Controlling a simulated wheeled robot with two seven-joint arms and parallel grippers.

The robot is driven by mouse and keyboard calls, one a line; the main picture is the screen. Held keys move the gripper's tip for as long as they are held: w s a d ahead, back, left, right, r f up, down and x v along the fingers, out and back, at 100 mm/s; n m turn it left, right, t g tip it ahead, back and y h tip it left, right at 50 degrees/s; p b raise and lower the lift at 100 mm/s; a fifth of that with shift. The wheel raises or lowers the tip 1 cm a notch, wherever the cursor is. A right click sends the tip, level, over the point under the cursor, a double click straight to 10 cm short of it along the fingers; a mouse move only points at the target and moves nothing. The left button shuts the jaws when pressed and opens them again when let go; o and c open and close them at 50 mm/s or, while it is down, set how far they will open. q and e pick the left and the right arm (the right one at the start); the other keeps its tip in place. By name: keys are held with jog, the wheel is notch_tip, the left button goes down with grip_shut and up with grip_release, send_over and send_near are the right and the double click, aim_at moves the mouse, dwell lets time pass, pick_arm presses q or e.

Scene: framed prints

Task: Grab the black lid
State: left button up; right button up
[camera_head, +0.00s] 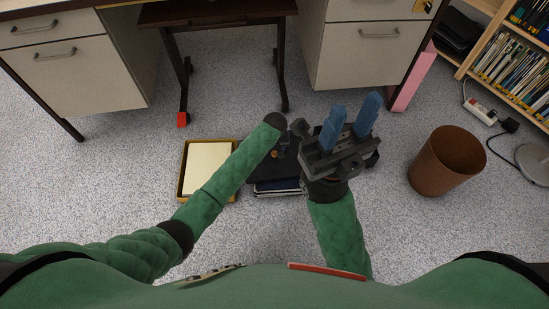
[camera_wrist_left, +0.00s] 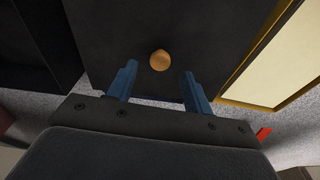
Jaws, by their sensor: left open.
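The black lid (camera_wrist_left: 215,25) is a flat dark panel with a round, orange-tan knob (camera_wrist_left: 160,60) in the left wrist view. My left gripper (camera_wrist_left: 160,68) is open, its two blue fingers on either side of the knob. Whether they touch it cannot be told. In the head view the lid (camera_head: 290,165) lies low on the floor area, partly covered by my arms, and the knob (camera_head: 274,155) is a small orange spot. My left gripper is mostly hidden there by its forearm. My right gripper (camera_head: 354,107) has its blue fingers apart, empty, right of the lid.
A yellow-rimmed shallow tray or frame (camera_head: 181,190) with a cream surface lies left of the lid. Dark books or boxes (camera_head: 278,189) lie at the lid's near side. A brown bin (camera_head: 447,162) stands right. Desk legs (camera_head: 180,70) and cabinets (camera_head: 365,58) are behind. Speckled floor is clear between.

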aim_at(275, 153)
pick_arm(q)
jog(key=f, duration=0.2)
jog(key=f+b, duration=0.1)
jog(key=shift+w+f, duration=0.2)
jog(key=shift+f, duration=0.15)
jog(key=shift+c, duration=0.2)
jog(key=c, duration=1.1)
jog(key=shift+o, duration=0.2)
jog(key=shift+r, duration=0.15)
